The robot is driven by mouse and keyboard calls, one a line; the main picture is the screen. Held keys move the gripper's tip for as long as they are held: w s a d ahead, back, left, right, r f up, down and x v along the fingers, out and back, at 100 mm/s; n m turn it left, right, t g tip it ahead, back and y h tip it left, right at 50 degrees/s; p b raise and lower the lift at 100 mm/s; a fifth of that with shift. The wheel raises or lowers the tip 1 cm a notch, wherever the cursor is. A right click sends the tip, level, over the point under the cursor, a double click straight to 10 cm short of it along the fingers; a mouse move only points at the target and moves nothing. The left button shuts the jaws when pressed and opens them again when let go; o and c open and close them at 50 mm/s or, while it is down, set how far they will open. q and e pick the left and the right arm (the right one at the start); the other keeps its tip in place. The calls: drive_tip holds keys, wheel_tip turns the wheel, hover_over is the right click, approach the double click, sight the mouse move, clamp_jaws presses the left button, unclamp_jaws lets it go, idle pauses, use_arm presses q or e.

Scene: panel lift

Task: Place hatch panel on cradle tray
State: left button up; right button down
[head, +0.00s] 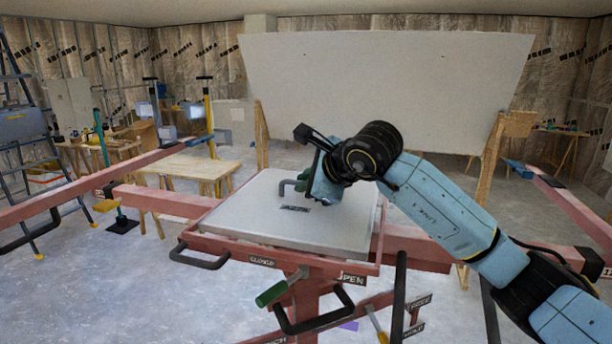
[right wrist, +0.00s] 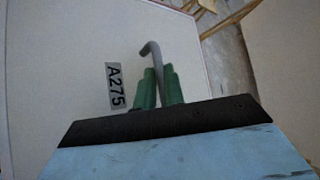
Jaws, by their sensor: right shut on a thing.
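The hatch panel (head: 265,222) is a pale grey flat plate with a dark bent handle (head: 288,187) and a label. It lies flat over the red cradle tray (head: 381,232); I cannot tell whether it rests fully on it. In the right wrist view the panel (right wrist: 60,60) shows its A275 label and the handle (right wrist: 151,50). My right gripper (head: 304,184), with green fingers, comes down from the right and is shut on the handle. Its fingers (right wrist: 160,80) hide part of the handle. My left gripper is not in view.
Red beams (head: 150,199) extend either side of the tray. Black loop handles (head: 200,260) and a green-handled lever (head: 272,293) stick out in front. A large white board (head: 385,85) stands behind on wooden legs. A ladder (head: 22,130) and wooden table (head: 195,168) stand left.

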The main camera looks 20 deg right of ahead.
drive_tip(key=c, duration=1.5)
unclamp_jaws()
drive_tip(key=shift+s, duration=0.1)
drive_tip(key=b+v, duration=0.3)
drive_tip(key=v, duration=0.9)
